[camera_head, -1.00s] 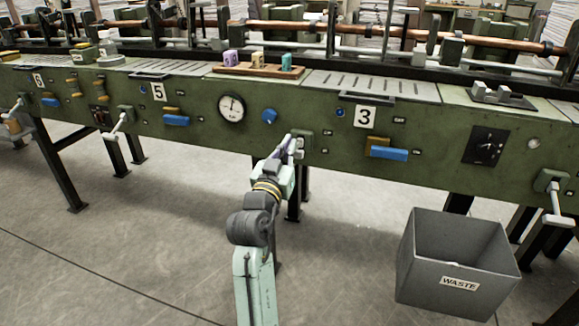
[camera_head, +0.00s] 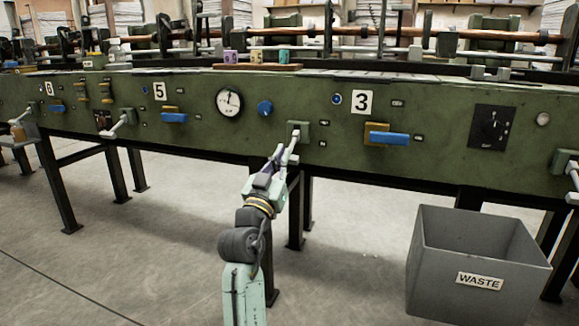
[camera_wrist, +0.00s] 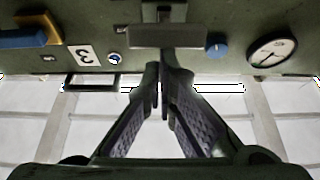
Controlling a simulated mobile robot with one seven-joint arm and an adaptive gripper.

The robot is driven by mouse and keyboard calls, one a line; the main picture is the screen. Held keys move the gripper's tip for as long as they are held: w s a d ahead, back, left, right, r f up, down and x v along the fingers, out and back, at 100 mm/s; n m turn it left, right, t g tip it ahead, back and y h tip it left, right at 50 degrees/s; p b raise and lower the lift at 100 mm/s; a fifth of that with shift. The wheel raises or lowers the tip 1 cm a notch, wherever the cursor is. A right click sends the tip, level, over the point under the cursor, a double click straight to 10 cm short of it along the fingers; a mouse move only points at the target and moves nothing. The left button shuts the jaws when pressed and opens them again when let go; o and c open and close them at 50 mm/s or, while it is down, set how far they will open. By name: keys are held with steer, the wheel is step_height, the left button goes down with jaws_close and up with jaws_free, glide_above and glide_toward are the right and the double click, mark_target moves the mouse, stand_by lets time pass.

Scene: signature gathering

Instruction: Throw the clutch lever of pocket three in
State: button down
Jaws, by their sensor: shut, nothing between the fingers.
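The clutch lever of pocket three (camera_head: 294,140) is a pale grey lever on a dark green bracket, left of the plate marked 3 (camera_head: 361,102). It points down and toward me. My gripper (camera_head: 281,158) is shut and empty, close against the lever from below and in front. In the wrist view, which is upside down, the lever's grey crossbar (camera_wrist: 165,35) lies just past the fingertips (camera_wrist: 163,72). Whether they touch it I cannot tell.
A blue knob (camera_head: 265,108) and a dial (camera_head: 229,102) sit left of the lever. A blue handle (camera_head: 389,138) is to its right. Similar levers stand at pocket five (camera_head: 121,123) and far right (camera_head: 570,172). A waste bin (camera_head: 478,288) stands on the floor at right.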

steer(key=shift+w+f+b, duration=0.2)
steer(key=shift+f+b, duration=0.35)
steer(key=shift+f, duration=0.25)
steer(key=shift+r, duration=0.1)
step_height(320, 180, up, 11)
steer(key=shift+s, duration=0.25)
